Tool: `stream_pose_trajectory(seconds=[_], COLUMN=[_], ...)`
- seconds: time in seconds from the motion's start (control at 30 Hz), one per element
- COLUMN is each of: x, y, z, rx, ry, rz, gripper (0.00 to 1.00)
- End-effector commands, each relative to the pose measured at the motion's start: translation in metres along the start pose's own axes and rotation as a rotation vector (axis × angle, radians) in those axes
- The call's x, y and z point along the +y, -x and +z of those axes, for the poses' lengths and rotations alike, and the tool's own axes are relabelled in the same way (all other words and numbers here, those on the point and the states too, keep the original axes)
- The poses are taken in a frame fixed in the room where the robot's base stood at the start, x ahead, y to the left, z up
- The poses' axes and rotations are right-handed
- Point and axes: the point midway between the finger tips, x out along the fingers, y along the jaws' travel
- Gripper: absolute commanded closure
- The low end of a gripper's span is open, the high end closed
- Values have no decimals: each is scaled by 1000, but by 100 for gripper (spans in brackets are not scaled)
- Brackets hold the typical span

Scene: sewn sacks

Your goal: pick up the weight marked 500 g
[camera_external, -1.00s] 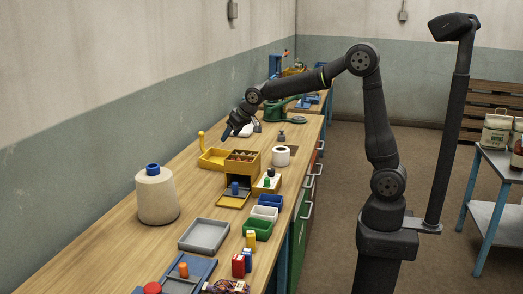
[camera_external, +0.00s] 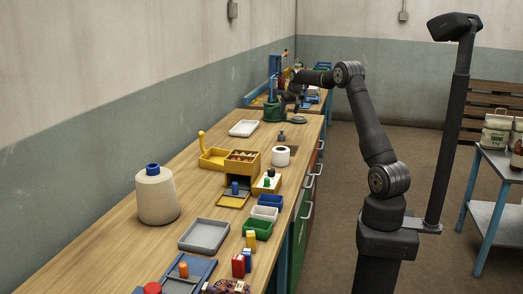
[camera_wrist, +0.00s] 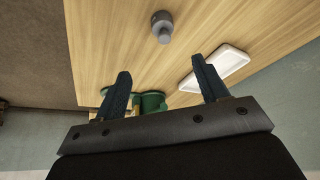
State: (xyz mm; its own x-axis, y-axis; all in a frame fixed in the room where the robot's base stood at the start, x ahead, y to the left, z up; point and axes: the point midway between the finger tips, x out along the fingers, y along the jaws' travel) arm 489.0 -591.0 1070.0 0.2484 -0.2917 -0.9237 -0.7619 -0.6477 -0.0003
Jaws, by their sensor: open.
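A small grey weight with a knob (camera_external: 282,136) stands on the wooden bench, beyond the white roll. In the wrist view a grey weight (camera_wrist: 162,27) stands alone on bare wood near the top edge; no marking on it can be read. My gripper (camera_wrist: 161,68) is open and empty, its two dark fingers spread apart. In the external view my gripper (camera_external: 290,107) hangs above the far part of the bench, beyond the weight and near the green device (camera_external: 271,111). The weight is not between the fingers.
A white tray (camera_external: 244,128) lies left of the weight; it also shows in the wrist view (camera_wrist: 235,62). A white roll (camera_external: 280,156) and yellow bins (camera_external: 213,160) stand nearer. The bench around the weight is mostly clear.

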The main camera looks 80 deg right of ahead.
Motion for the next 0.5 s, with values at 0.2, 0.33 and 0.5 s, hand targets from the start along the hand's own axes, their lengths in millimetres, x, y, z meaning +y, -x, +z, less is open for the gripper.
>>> stream_pose_trajectory(seconds=[0.2,0.33,0.5], x=[-1,-2,-2], y=[-47,-76,-104], z=[2,1,1], rx=[-4,-4,-2], ry=[1,1,1], rz=[0,0,0], gripper=[33,33,33])
